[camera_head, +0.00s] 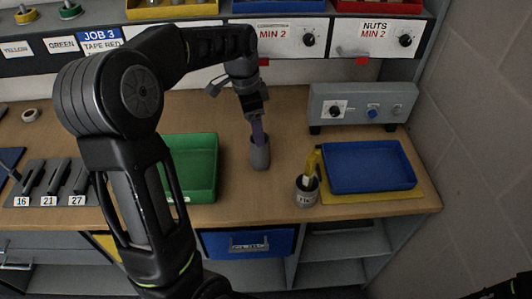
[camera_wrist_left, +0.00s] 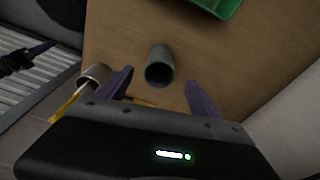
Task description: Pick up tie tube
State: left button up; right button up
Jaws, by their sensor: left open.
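A grey upright tube (camera_head: 260,157) with an open top stands on the wooden bench, right of the green tray. It also shows in the left wrist view (camera_wrist_left: 158,58), hollow end facing the camera. I take it for the tie tube; no label on it is readable. My left gripper (camera_head: 258,133) points down right at the tube's top. In the wrist view its purple fingers (camera_wrist_left: 159,77) are apart, one on each side of the tube, with gaps. My right gripper (camera_wrist_left: 32,54) shows at the wrist view's left edge; its finger gap is unclear.
A grey labelled cup (camera_head: 306,195) holding a yellow-handled item stands near the bench's front edge. A blue tray (camera_head: 370,184) on a yellow mat is right of it. The green tray (camera_head: 204,165) is left of the tube. A grey control box (camera_head: 362,104) stands behind.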

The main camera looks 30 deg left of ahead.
aim_at(260, 152)
pick_arm(q)
jog(key=f+b, duration=0.2)
jog(key=f, duration=0.1)
jog(key=f+b, duration=0.1)
jog(key=f, duration=0.1)
jog(key=shift+w+b, duration=0.3)
jog(key=shift+r, duration=0.1)
jog(key=shift+w+d+f, duration=0.1)
jog(key=shift+d+f, duration=0.05)
jog(key=shift+f, duration=1.15)
